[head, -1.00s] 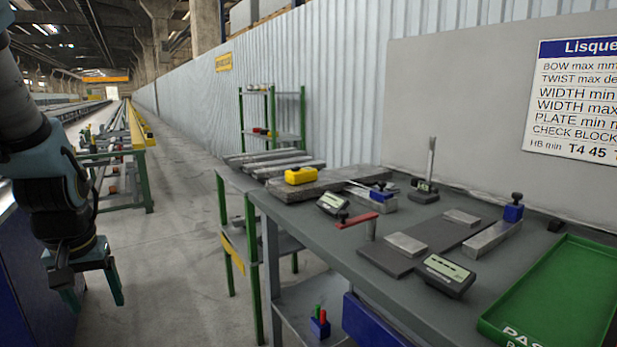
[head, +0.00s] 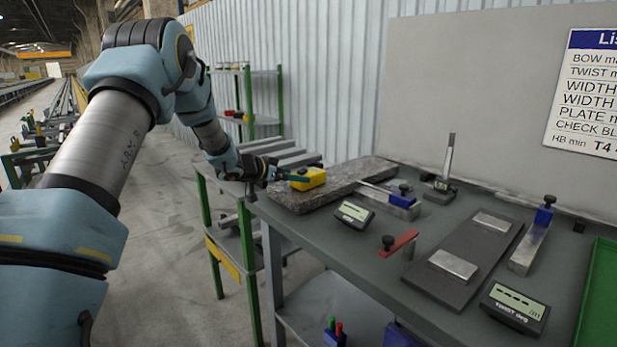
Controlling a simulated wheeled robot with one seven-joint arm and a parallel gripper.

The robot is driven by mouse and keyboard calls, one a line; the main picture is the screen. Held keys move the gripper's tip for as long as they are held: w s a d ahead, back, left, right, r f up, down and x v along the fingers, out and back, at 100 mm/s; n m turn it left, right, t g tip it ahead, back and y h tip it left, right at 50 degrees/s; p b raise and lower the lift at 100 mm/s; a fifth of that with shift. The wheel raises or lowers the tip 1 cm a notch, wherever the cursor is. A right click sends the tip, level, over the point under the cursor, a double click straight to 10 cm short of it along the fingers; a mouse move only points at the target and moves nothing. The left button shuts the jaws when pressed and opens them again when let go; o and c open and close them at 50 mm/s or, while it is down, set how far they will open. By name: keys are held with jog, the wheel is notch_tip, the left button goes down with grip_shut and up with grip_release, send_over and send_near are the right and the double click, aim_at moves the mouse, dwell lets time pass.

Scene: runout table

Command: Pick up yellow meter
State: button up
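The yellow meter (head: 313,180) is a small yellow block with a dark top detail. It sits at the left end of the grey stone slab (head: 345,180) on the table. My gripper (head: 291,175) reaches in from the left at the meter. One teal finger lies across the near left side of the meter. The other finger is not clearly visible, and I cannot tell whether the fingers are apart from the meter or closed on it.
On the grey table (head: 400,262) are a small display gauge (head: 355,214), a red-handled clamp (head: 402,243), a dark plate (head: 450,285) with metal blocks, a second display (head: 515,308) and an upright stand (head: 446,165). A green tray (head: 598,300) is at right.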

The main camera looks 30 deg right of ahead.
jog(key=shift+p+x, duration=1.45)
jog(key=shift+x, duration=2.05)
jog(key=shift+w, duration=0.1)
jog(key=c, duration=1.5)
jog(key=shift+r, duration=0.1)
